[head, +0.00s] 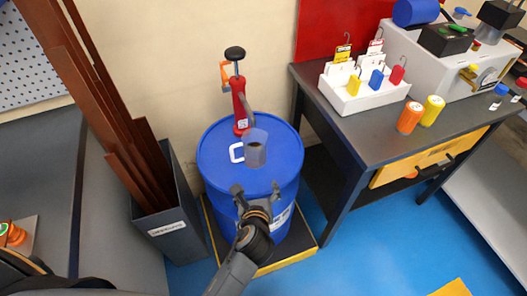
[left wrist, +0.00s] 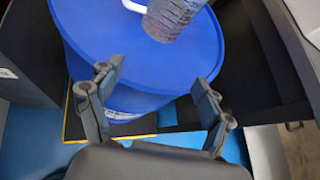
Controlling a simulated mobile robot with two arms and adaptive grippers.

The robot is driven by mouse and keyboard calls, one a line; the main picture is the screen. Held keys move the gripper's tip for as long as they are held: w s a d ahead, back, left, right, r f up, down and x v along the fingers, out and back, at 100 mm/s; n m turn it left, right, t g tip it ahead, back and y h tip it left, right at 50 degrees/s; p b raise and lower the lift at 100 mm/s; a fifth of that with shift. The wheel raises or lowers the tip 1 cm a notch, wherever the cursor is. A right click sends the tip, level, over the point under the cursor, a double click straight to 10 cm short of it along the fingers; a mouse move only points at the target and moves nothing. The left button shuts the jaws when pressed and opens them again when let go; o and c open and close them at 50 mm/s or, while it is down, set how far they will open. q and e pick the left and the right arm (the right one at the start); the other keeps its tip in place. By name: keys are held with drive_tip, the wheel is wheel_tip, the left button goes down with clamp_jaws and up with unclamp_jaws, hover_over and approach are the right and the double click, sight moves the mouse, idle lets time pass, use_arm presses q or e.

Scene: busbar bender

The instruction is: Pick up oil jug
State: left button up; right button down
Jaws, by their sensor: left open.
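The oil jug (head: 255,149) is a grey, see-through vessel with a white handle on its left side. It stands upright on top of the blue drum (head: 215,155). In the left wrist view the jug (left wrist: 172,18) is at the top, partly cut off by the frame edge. My left gripper (head: 257,190) is open and empty at the near edge of the drum, a little short of the jug and apart from it. Its two fingers also show in the left wrist view (left wrist: 155,92), spread on both sides below the jug. My right gripper is not in view.
A red hand pump (head: 240,103) with a black knob rises from the drum behind the jug. A bin of brown bars (head: 172,225) stands to the left. A grey bench (head: 352,127) with a white card tray and orange and yellow bottles stands to the right.

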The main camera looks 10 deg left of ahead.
use_arm(q)
drive_tip(key=m+t+y, duration=0.1)
drive_tip(key=m, duration=0.1)
approach(256, 156)
drive_tip(key=b+x, duration=0.1)
drive_tip(key=x, duration=0.6)
drive_tip(key=shift+w+a+f, duration=0.1)
drive_tip(key=shift+w, duration=0.25)
drive_tip(key=b+x, duration=0.1)
drive_tip(key=x, duration=0.4)
drive_tip(key=shift+a+f, duration=0.15)
drive_tip(key=shift+f, duration=0.1)
drive_tip(key=shift+w+a+f, duration=0.1)
drive_tip(key=shift+w+a, duration=0.05)
drive_tip(key=shift+w, duration=0.25)
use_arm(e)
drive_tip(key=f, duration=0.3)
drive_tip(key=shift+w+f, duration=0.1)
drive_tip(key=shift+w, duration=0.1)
use_arm(q)
drive_tip(key=shift+c, duration=0.2)
drive_tip(key=c, duration=1.1)
